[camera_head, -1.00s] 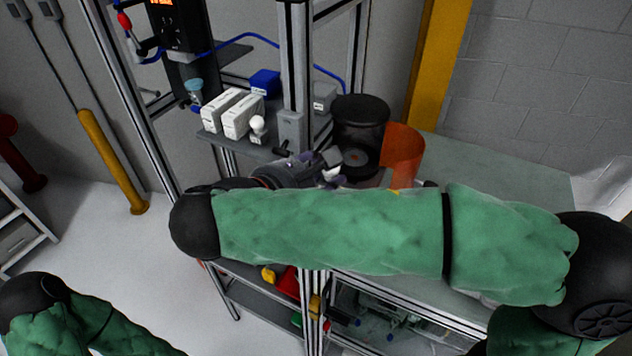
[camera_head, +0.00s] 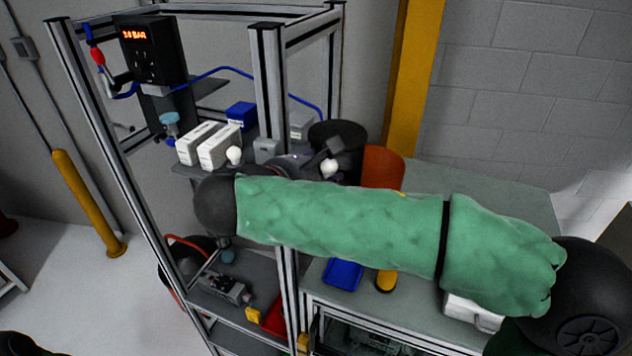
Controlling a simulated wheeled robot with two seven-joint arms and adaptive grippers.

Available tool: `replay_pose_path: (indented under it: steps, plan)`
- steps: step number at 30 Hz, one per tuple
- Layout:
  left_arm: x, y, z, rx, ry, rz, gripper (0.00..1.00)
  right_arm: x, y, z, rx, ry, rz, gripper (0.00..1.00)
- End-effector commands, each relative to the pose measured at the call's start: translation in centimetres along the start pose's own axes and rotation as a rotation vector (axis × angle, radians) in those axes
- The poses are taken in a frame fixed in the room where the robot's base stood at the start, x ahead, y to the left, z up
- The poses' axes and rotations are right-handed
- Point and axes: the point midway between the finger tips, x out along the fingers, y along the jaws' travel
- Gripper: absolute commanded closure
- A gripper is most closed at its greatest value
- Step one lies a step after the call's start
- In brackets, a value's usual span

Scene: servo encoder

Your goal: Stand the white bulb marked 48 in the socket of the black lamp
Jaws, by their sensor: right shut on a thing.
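My right gripper (camera_head: 322,158) is shut on a white bulb (camera_head: 329,169), whose round end shows below the fingers. The marking on this bulb cannot be read. Behind the gripper stands a black round thing (camera_head: 352,130), which may be the black lamp. The gripper and my forearm hide its lower part, and no socket shows. Whether the bulb touches it I cannot tell. A second white bulb (camera_head: 234,155) stands on the shelf at the left, apart from the gripper, its marking unreadable. My left gripper is out of view.
An orange cylinder (camera_head: 383,167) stands just right of the black thing. White boxes (camera_head: 219,147) and a blue box (camera_head: 242,115) sit on the shelf. A frame post (camera_head: 270,90) rises left of my gripper. The grey bench (camera_head: 480,185) is clear at the back right.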

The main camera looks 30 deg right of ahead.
Motion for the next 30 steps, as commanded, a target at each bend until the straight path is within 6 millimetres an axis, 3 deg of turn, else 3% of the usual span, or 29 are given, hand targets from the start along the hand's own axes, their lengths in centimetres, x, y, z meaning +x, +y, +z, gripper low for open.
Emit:
replay_pose_path:
  steps: [15, 30]
  plan:
    - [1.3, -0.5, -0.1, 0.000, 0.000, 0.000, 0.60, 4.1, 0.8, 1.9, 0.010, -0.005, -0.002, 0.91]
    - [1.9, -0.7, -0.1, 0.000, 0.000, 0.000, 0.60, 4.6, 0.7, 0.0, 0.004, -0.002, 0.000, 0.91]
